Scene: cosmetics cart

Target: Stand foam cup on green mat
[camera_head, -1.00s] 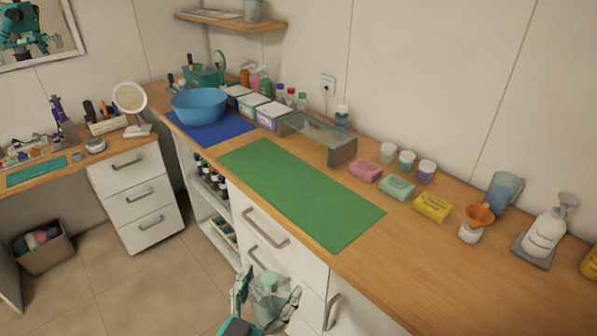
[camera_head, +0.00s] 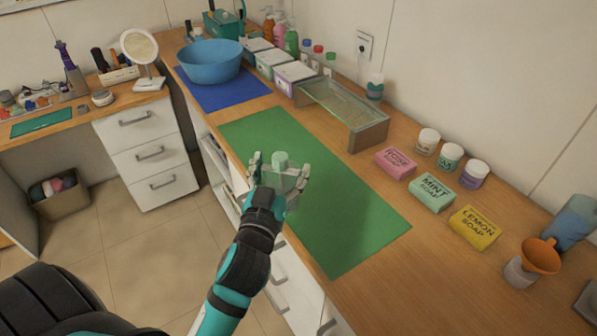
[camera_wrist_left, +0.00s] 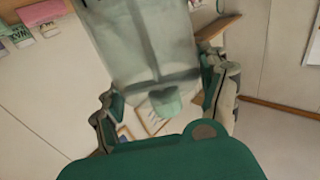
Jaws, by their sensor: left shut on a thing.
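The foam cup (camera_head: 283,160) is a pale, translucent green-grey vessel, held between the fingers of my left gripper (camera_head: 280,178). In the head view it shows in front of the left front part of the green mat (camera_head: 340,225), near the edge facing the drawers. It looks roughly upright. Its base is hidden by the fingers, and I cannot tell how high above the mat it is. In the left wrist view the clear cup body (camera_wrist_left: 150,45) fills the space between the fingers. The mat lies flat and bare on the counter. My right gripper is not in view.
A blue bowl (camera_head: 210,60) sits on a blue mat (camera_head: 235,95) at the far left. A glass riser (camera_head: 368,133) stands behind the green mat. Rose, mint and lemon soaps (camera_head: 474,228), small jars and an orange funnel (camera_head: 540,256) line the right side.

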